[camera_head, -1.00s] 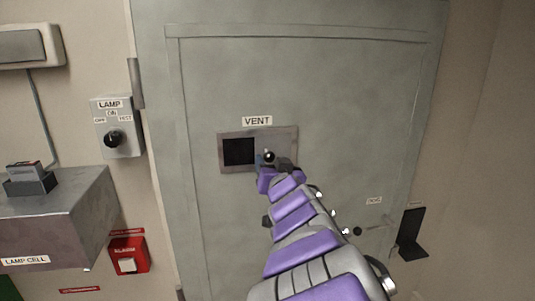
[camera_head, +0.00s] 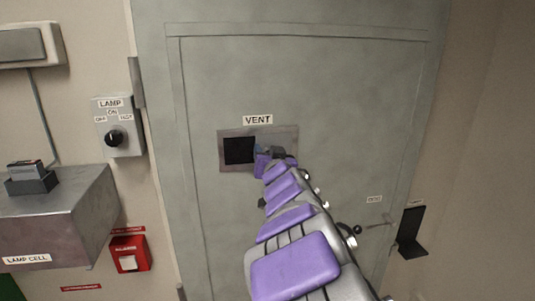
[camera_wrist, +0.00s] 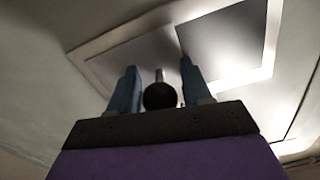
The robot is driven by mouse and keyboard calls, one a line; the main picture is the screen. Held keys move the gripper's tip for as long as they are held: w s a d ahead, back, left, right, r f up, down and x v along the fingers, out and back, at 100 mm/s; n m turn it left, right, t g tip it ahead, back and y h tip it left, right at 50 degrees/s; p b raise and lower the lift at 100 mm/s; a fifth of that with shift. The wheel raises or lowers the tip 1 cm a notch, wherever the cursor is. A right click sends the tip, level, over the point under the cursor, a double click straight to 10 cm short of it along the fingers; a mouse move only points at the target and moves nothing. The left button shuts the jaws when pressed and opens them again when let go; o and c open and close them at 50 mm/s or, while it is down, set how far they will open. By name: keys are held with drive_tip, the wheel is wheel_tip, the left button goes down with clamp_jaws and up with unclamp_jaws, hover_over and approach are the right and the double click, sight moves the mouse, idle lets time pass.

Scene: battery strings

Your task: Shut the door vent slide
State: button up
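The vent (camera_head: 286,133) is a metal frame on the grey-green door, under a VENT label. Its left part is a dark open hole (camera_head: 239,151); the slide plate covers the right part. My gripper (camera_head: 262,151) is in front of the plate, just right of the hole, and hides the slide's knob in the head view. In the wrist view, the round black knob (camera_wrist: 159,96) sits between the two blue fingers of my gripper (camera_wrist: 160,85). The fingers are apart, one on each side of the knob, with no clear grip on it.
The door (camera_head: 320,80) has a handle (camera_head: 375,222) at lower right, beside a black bracket (camera_head: 411,231). A lamp switch box (camera_head: 117,140), a red alarm box (camera_head: 130,253) and the lamp cell shelf (camera_head: 60,225) are on the left. The door face around the vent is clear.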

clamp_jaws()
drive_tip(key=shift+a, duration=0.1)
idle(0.3)
